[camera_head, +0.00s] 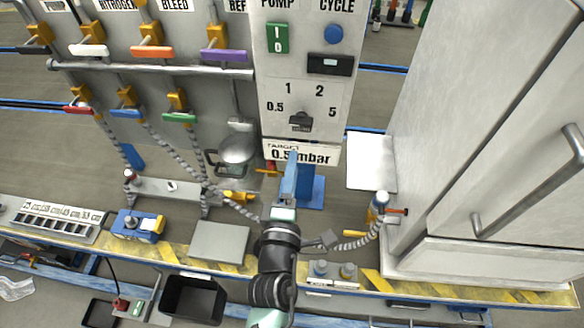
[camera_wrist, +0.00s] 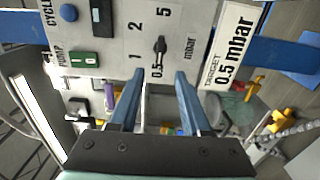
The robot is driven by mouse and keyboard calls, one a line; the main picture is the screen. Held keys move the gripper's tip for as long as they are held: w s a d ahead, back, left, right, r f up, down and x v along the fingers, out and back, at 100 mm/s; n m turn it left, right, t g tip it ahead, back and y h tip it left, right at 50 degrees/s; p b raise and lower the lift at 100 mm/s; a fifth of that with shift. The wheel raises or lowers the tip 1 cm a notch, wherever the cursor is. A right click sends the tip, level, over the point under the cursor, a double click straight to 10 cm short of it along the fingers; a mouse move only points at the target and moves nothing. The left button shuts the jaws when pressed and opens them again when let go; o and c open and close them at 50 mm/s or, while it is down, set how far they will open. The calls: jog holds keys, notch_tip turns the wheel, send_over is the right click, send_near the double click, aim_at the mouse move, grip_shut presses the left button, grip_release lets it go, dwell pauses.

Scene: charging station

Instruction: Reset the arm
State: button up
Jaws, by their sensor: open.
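My gripper (camera_wrist: 158,88) is in the wrist view with its two blue fingers apart and nothing between them. In the head view my gripper (camera_head: 289,165) reaches forward over the bench, with its fingers in front of the lower edge of the control panel. My arm comes up from the bottom middle of that view. The panel (camera_head: 265,70) carries a green switch (camera_head: 278,38), a blue button (camera_head: 334,34) and a dark rotary knob (camera_head: 300,121). The knob also shows in the wrist view (camera_wrist: 160,46), just beyond the fingertips. I cannot tell whether the fingers touch the panel.
Valves with coloured handles (camera_head: 152,52) and hoses fill the left wall. A white cabinet (camera_head: 480,130) with metal handles stands at the right. A grey plate (camera_head: 221,242), a blue and yellow device (camera_head: 138,225) and a slotted rack (camera_head: 55,219) lie along the yellow-striped bench edge.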

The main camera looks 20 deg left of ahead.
dwell(0.3)
jog(key=w+d+r+m+t+h, duration=0.15)
jog(key=d+r+m, duration=0.25)
jog(key=r, duration=0.6)
jog(key=w+d+r+m+t+h, duration=0.1)
jog(key=w+d+r+m+t, duration=0.2)
jog(key=r, duration=0.7)
jog(key=w+d+r+m+t+h, duration=0.15)
jog(key=d+r+m, duration=0.3)
jog(key=r, duration=0.55)
jog(key=s+d+r+m+t, duration=0.1)
jog(key=s+r+m, duration=0.2)
jog(key=s+r, duration=0.2)
jog(key=s+d+r+m+t, duration=0.1)
jog(key=s+r+m, duration=0.2)
jog(key=r, duration=0.8)
jog(key=s+d+r+m+t+h, duration=0.1)
jog(key=s+d+r+m+t, duration=0.1)
jog(key=s+r+m, duration=0.2)
notch_tip(320, 180, up, 4)
jog(key=s, duration=0.2)
jog(key=shift+s, duration=0.4)
